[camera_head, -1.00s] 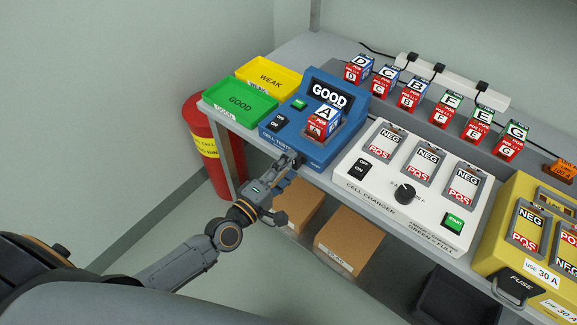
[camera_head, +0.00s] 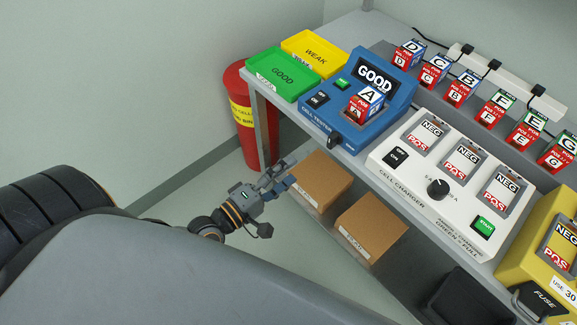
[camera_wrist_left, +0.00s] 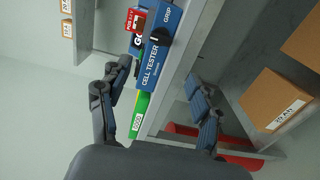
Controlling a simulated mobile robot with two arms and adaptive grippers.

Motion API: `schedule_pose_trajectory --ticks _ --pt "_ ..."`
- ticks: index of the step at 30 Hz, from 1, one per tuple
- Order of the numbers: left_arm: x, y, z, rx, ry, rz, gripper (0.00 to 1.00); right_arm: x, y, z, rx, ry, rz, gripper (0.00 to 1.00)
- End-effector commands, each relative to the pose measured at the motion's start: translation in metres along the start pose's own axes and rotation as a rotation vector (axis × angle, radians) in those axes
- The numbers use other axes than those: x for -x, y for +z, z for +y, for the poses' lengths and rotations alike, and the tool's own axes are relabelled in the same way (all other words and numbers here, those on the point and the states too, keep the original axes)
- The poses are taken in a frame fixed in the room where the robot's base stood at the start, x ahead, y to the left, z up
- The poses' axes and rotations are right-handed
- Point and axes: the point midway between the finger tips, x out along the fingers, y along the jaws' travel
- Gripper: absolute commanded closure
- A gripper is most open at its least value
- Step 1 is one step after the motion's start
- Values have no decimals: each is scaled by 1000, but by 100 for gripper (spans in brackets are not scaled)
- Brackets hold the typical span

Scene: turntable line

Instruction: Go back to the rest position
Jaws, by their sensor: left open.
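My left gripper (camera_head: 277,178) is open and empty in the head view, low in front of the bench and apart from it. In the left wrist view its two spread fingers (camera_wrist_left: 160,105) have nothing between them that they hold. The blue cell tester (camera_head: 345,133) stands on the bench with cell A (camera_head: 366,103) in its slot, and its display reads GOOD. The tester also shows in the left wrist view (camera_wrist_left: 152,72), beyond the fingers. My right gripper is in neither view.
The green GOOD tray (camera_head: 268,83) and yellow WEAK tray (camera_head: 303,40) lie left of the tester. The white cell charger (camera_head: 405,172) stands right of it. Cardboard boxes (camera_head: 372,228) sit on the lower shelf. A red bin (camera_head: 240,80) stands at the bench's left end.

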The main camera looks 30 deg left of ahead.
Motion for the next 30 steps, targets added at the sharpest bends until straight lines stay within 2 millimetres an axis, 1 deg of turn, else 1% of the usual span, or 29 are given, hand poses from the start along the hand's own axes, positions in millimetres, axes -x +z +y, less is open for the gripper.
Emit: schedule_pose_trajectory --ticks 8,10,11,12,14,17,18,19,20,21,23,24,26,27,29,30 --pt "0 0 0 0 0 0 36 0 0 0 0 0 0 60" --pt "0 -1 -4 -12 -7 2 36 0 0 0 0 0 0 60" --pt "0 -2 -8 -27 -14 4 36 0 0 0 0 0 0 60" --pt "-1 -5 -17 -57 -30 7 36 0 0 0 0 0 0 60" --pt "0 -11 -40 -132 -73 12 36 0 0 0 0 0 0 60" --pt "5 -26 -99 -317 -194 12 36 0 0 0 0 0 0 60" --pt "10 -32 -128 -401 -257 5 36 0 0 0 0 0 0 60" --pt "15 -36 -150 -464 -306 -5 36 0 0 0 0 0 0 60" --pt "21 -40 -172 -527 -358 -18 36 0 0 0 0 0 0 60" --pt "31 -44 -201 -605 -429 -40 36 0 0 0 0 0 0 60" --pt "49 -47 -244 -710 -537 -85 36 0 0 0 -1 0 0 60" --pt "63 -48 -271 -774 -610 -122 36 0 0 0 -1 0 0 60" --pt "87 -46 -311 -863 -717 -191 36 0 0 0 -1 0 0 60" --pt "105 -42 -336 -913 -787 -245 36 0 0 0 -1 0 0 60" --pt "134 -34 -371 -982 -888 -340 36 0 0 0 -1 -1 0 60" --pt "155 -25 -392 -1022 -950 -411 36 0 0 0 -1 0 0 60"
